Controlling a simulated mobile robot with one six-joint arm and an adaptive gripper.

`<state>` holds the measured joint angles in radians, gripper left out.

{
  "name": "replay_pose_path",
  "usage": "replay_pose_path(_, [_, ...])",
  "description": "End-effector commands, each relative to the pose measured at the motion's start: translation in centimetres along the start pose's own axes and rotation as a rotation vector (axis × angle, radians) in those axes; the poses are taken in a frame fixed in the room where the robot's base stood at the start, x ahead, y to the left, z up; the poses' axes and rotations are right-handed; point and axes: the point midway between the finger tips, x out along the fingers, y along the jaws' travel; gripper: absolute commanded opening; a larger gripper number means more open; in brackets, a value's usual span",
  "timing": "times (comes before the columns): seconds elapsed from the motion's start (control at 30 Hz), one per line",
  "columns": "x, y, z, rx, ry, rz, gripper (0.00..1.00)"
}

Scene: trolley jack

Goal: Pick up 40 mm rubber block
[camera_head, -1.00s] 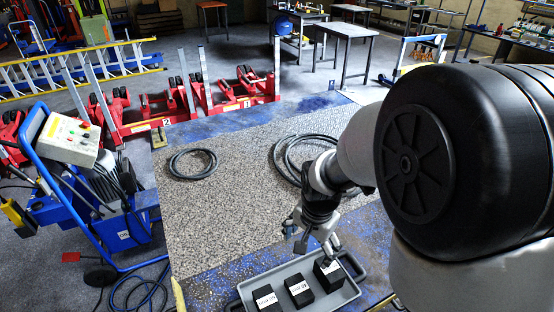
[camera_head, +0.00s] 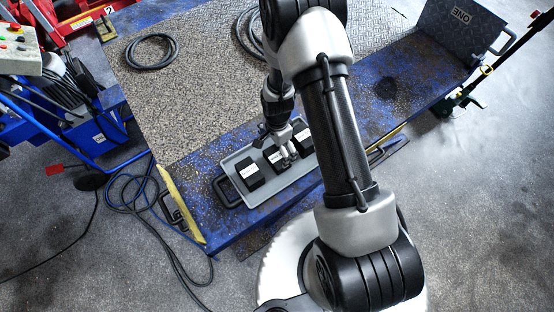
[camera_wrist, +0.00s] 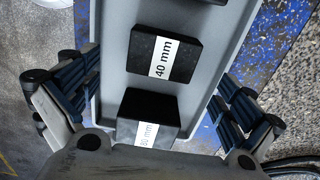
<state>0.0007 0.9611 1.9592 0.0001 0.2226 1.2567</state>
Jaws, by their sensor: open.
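The 40 mm rubber block (camera_wrist: 150,52) is black with a white label. It lies in a grey tray (camera_wrist: 112,20) in the wrist view, as the middle block of the row. In the head view it is the middle block (camera_head: 271,155), partly hidden by my gripper (camera_head: 286,156). In the wrist view my gripper (camera_wrist: 156,92) is open and empty, its fingers spread to either side of the tray. The 40 mm block shows ahead, between and beyond the fingertips. I cannot tell the height of the fingertips above it.
A taller black block (camera_wrist: 147,103) stands nearest my palm; its label is hard to read. Another black block (camera_head: 249,175) is at the tray's left end. Coiled hoses (camera_head: 151,50) lie on the textured platform (camera_head: 190,100).

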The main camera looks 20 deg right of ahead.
Motion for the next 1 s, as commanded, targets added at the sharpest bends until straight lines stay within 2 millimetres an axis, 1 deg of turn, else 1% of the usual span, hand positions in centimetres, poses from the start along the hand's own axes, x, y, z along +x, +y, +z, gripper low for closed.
replay_pose_path(0.03, [1.1,0.0,0.0,0.0,0.0,0.0,1.0])
replay_pose_path(0.1, [1.9,0.0,0.0,0.0,0.0,0.0,1.0])
replay_pose_path(0.37, [3.2,-0.2,-0.1,-0.001,0.001,-0.002,1.0])
replay_pose_path(0.47, [4.5,-0.3,-0.2,-0.001,0.0,0.0,1.0])
replay_pose_path(0.6, [6.8,-0.5,-0.3,-0.001,0.0,0.0,1.0])
replay_pose_path(0.7, [7.8,-0.5,-0.3,-0.001,0.0,0.0,1.0])
replay_pose_path(0.93, [7.8,-0.5,-0.3,-0.001,0.001,-0.002,1.0])
replay_pose_path(1.0, [7.8,-0.5,-0.3,-0.001,0.001,-0.002,0.95])
